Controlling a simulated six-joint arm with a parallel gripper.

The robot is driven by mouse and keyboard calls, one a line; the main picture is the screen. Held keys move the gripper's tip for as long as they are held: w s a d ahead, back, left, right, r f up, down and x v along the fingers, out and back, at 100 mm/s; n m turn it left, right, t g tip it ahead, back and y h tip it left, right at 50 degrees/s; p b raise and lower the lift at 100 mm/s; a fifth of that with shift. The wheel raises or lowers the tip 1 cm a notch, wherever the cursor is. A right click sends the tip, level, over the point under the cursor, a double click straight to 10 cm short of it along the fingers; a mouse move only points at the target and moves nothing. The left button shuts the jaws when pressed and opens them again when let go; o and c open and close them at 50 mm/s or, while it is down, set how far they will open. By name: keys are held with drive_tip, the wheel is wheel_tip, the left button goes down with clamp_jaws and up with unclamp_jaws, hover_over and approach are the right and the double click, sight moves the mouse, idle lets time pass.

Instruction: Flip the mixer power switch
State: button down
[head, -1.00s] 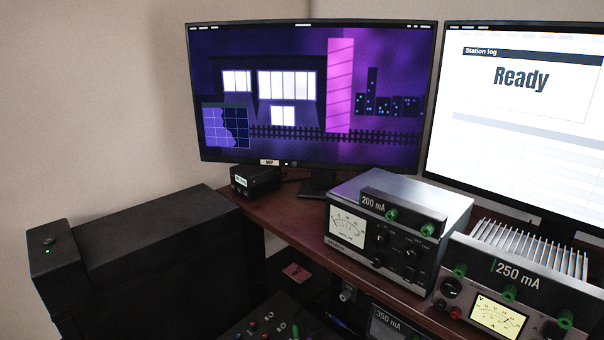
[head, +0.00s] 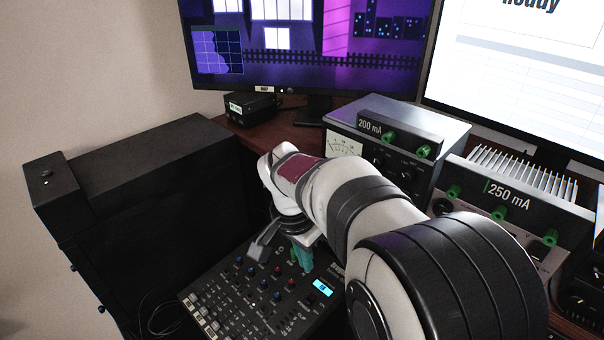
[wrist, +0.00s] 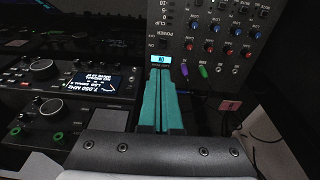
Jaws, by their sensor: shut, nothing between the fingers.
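The mixer (head: 238,296) is a dark panel with rows of red, blue and white knobs, low in the head view. My gripper (head: 303,262) has teal fingers and is over the mixer's far side, left of the display. In the wrist view the fingers (wrist: 161,72) are together and empty, their tips just below the display. I cannot tell whether they touch the panel.
A black cabinet (head: 150,190) stands left of the mixer. Metered units labelled 200 mA (head: 425,125) and 250 mA (head: 510,200) stand on the desk to the right. A radio with a lit screen (wrist: 82,80) is left of the fingers in the wrist view. Monitors stand behind.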

drive_tip(key=shift+w+a+f, duration=0.15)
drive_tip(key=shift+w+a, duration=0.1)
drive_tip(key=shift+w, duration=0.2)
approach(306, 301)
drive_tip(key=f, duration=0.3)
drive_tip(key=w+d+f, duration=0.1)
drive_tip(key=f, duration=0.1)
drive_tip(key=shift+d+f, duration=0.1)
drive_tip(key=shift+f, duration=0.6)
drive_tip(key=shift+s+a+f, duration=0.15)
drive_tip(key=shift+a+f, duration=0.1)
drive_tip(key=shift+f, duration=0.15)
